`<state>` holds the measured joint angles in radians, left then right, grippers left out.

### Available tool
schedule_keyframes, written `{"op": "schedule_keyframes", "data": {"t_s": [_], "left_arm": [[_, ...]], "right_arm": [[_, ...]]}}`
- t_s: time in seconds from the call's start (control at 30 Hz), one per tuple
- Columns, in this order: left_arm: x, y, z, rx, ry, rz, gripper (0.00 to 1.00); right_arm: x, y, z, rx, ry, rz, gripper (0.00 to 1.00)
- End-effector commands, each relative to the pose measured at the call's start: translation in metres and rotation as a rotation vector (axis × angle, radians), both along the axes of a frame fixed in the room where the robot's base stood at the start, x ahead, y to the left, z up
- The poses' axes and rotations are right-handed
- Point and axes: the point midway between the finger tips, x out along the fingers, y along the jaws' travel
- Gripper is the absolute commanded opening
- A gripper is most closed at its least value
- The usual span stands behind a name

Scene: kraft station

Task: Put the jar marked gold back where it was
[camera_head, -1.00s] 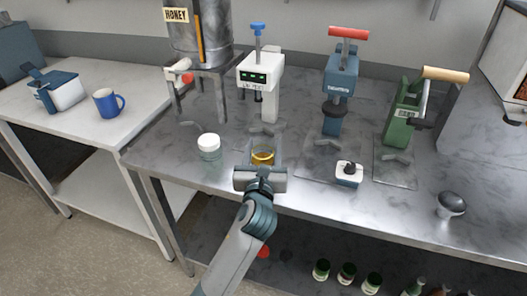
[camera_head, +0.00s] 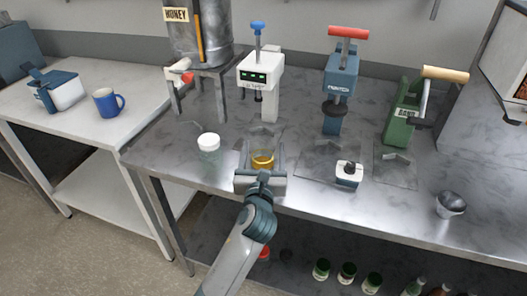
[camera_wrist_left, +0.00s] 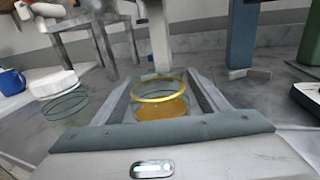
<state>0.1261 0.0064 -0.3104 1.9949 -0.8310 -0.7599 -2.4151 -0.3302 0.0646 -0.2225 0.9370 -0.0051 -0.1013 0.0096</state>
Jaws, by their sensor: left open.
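A clear jar with a gold rim and amber contents (camera_head: 262,161) stands on the metal counter, in front of the white press (camera_head: 262,85). My left gripper (camera_head: 261,168) is open, with its fingers reaching forward on both sides of this jar. In the left wrist view the gold-rimmed jar (camera_wrist_left: 160,104) sits between the open fingers, and I cannot tell whether they touch it. A second clear jar with a white lid (camera_head: 208,146) stands to the left. I cannot read a mark on either jar. My right gripper is not in view.
A blue tool (camera_head: 340,90) and a green tool (camera_head: 403,115) stand to the right on the counter. A small white and blue device (camera_head: 348,173) lies right of my gripper. A honey tank (camera_head: 200,35) stands behind the lidded jar.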

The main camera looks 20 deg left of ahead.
Motion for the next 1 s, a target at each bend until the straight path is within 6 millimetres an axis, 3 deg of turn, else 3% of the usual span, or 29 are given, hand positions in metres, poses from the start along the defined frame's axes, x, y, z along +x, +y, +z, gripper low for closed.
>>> {"op": "schedule_keyframes", "data": {"t_s": [0.27,0.7,1.0], "left_arm": [[-0.018,-0.004,0.001,0.000,-0.001,-0.001,0.68],[-0.090,-0.021,0.001,-0.001,0.002,0.000,0.68],[-0.116,-0.027,0.002,0.000,0.000,0.000,0.68]], "right_arm": [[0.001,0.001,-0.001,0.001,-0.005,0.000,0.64],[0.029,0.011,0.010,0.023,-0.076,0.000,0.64],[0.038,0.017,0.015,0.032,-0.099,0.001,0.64]]}}
